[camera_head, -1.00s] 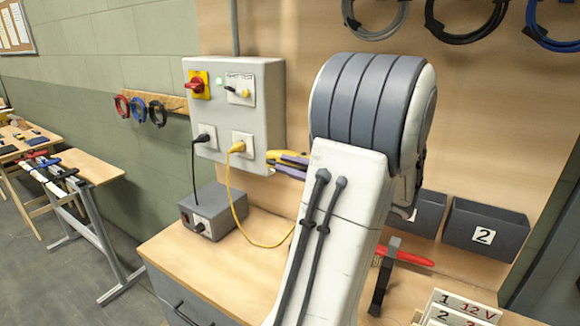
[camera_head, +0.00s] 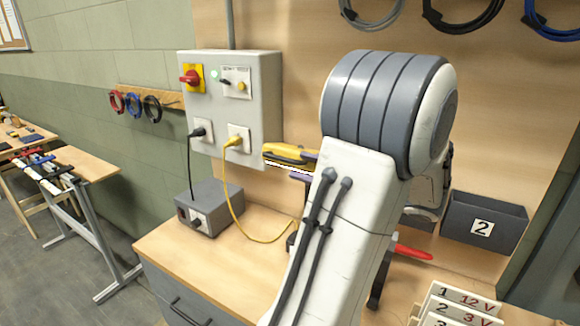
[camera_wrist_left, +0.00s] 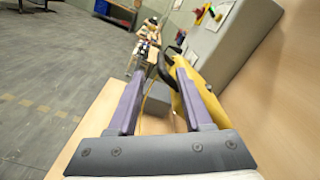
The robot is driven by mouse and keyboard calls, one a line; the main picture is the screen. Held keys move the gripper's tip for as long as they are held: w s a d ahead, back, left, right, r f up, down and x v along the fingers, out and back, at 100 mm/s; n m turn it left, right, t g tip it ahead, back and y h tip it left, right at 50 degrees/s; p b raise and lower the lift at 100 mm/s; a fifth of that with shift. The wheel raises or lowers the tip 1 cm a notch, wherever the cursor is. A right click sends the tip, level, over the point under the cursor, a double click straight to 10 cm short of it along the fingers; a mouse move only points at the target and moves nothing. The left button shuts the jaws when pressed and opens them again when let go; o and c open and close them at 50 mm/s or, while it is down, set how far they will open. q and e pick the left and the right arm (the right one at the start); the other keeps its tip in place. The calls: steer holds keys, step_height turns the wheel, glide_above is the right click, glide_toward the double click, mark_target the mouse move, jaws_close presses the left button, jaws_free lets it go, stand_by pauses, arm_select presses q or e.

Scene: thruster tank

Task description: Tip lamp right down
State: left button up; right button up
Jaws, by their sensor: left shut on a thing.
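My left gripper (camera_head: 303,166), mostly hidden behind a white and grey arm link of mine, is by the right side of the wall control box (camera_head: 266,100). It is shut on a yellow tool (camera_head: 288,152). In the left wrist view the purple fingers (camera_wrist_left: 160,78) show, with the yellow tool (camera_wrist_left: 205,100) along the right finger and its dark curved end (camera_wrist_left: 168,62) pointing forward. A small green lamp (camera_head: 214,75) shows on the box front. I cannot tell which thing is the right lamp. My right gripper is not in view.
The box carries a red switch (camera_head: 190,77) and black and yellow plugged leads. A grey supply box (camera_head: 209,207) stands on the bench (camera_head: 170,243). A bin marked 2 (camera_head: 483,222), a red-handled tool (camera_head: 412,252) and voltage cards (camera_head: 458,305) are at the right.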

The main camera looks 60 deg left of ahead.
arm_select(q)
steer(key=v, duration=0.5)
steer(key=shift+d+b, duration=0.2)
steer(key=shift+b, duration=0.1)
steer(key=s+d+f+m+t+h, duration=0.25)
steer(key=d+f+t+h, duration=0.45)
steer(key=d+f, duration=0.8)
steer(key=s+d+f+n+h, duration=0.1)
steer(key=s+d+h, duration=0.2)
steer(key=d, duration=0.8)
steer(key=s+d+f+n+t+h, duration=0.1)
steer(key=s+d+h, duration=0.3)
steer(key=d, duration=0.7)
steer(key=f+h, duration=0.1)
steer(key=h, duration=0.1)
steer(key=shift+s+h, duration=0.15)
steer(key=shift+h, duration=0.25)
